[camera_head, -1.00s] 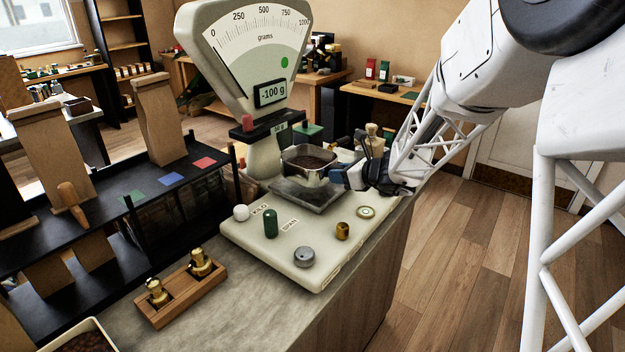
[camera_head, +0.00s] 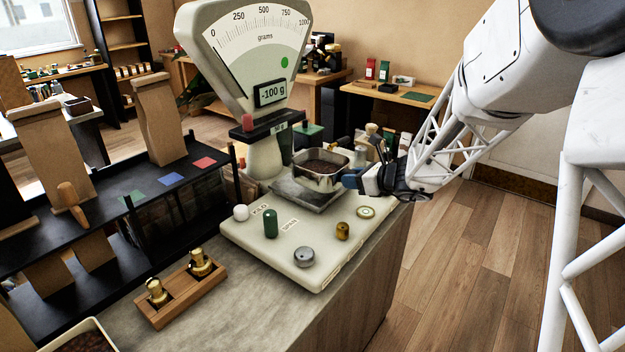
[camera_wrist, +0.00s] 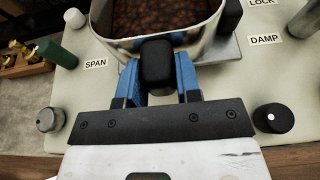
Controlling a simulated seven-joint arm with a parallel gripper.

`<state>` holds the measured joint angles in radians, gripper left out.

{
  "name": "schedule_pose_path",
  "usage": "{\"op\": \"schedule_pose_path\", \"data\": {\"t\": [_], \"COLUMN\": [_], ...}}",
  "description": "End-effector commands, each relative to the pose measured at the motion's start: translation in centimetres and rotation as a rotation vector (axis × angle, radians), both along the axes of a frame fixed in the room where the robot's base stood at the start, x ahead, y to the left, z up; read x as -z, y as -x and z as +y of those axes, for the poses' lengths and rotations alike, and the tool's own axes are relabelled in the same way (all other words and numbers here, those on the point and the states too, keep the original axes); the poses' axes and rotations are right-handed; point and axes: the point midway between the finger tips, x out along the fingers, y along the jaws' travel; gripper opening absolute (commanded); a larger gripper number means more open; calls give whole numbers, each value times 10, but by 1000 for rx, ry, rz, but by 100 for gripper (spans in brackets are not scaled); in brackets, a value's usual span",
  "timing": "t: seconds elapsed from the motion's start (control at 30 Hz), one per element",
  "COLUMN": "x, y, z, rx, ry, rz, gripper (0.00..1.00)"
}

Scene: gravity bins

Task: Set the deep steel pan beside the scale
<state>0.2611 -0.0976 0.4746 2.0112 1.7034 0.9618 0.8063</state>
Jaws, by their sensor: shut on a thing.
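The deep steel pan (camera_head: 317,178) holds dark brown beans or grounds and appears just above the scale's grey platform (camera_head: 298,198). I cannot tell whether it touches the platform. In the wrist view the pan (camera_wrist: 203,42) fills the top, with brown beans inside. My gripper (camera_head: 352,179) is at the pan's right side. Its blue fingers (camera_wrist: 157,75) are shut on the pan's black handle (camera_wrist: 157,62). The scale (camera_head: 240,60) has a fan-shaped dial and a display reading -100 g.
The scale's cream base (camera_head: 300,262) carries several knobs, including a green one (camera_head: 270,223) and a grey one (camera_head: 304,257). A wooden block with brass weights (camera_head: 180,293) stands front left. Bare counter (camera_head: 250,318) lies in front. A black rack (camera_head: 165,200) with paper bags stands left.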

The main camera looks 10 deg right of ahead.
Motion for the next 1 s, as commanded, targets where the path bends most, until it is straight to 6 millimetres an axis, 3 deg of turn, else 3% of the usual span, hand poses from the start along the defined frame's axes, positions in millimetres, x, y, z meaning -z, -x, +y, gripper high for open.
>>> {"op": "schedule_pose_path", "data": {"t": [1.0], "x": [0], "y": [30], "z": [-31], "rx": [1], "ry": [0], "rz": [0], "gripper": [0]}}
